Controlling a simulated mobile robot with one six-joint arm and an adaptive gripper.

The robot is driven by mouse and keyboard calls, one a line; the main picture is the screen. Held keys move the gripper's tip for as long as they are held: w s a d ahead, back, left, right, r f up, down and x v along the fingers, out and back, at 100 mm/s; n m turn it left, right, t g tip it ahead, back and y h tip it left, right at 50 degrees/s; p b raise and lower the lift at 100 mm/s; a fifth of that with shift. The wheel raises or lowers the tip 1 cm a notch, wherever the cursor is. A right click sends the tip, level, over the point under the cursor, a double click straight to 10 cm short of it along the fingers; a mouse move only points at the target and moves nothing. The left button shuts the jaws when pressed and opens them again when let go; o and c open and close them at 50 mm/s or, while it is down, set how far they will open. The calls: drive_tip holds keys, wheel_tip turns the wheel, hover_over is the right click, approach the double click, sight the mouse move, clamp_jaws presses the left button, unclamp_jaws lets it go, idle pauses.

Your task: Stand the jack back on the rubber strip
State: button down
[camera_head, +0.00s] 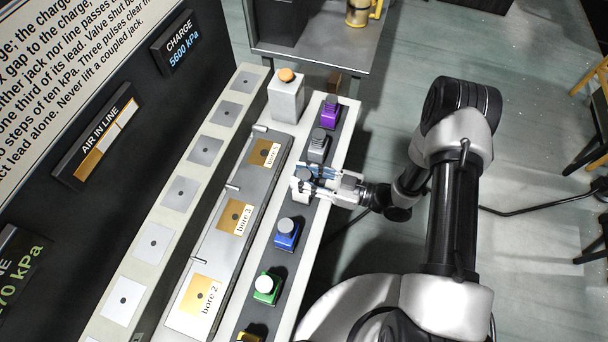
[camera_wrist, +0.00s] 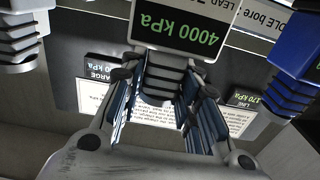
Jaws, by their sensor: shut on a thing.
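My gripper (camera_head: 311,184) reaches in from the right over the row of jacks. In the wrist view the held jack's ribbed body (camera_wrist: 164,76) sits between the blue-padded fingers, below a display reading 4000 kPa. The dark rubber strip (camera_head: 277,263) runs along the bench's near edge under the row. I cannot tell whether the held jack touches the strip, because the fingers cover its lower part.
A purple jack (camera_head: 330,110) and another grey jack (camera_head: 318,145) stand beyond my gripper. A blue jack (camera_head: 286,234) and a green jack (camera_head: 267,289) stand nearer. Left are gold bore plates (camera_head: 235,217). A white box with an orange knob (camera_head: 286,95) stands at the far end.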

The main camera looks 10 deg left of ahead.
drive_tip(key=shift+f, duration=0.25)
idle(0.4)
drive_tip(key=c, duration=1.1)
unclamp_jaws()
drive_tip(key=d+b, duration=0.1)
drive_tip(key=d, duration=0.7)
drive_tip(key=shift+s, duration=0.35)
idle(0.5)
idle(0.4)
drive_tip(key=d, duration=1.2)
drive_tip(key=shift+s, duration=0.45)
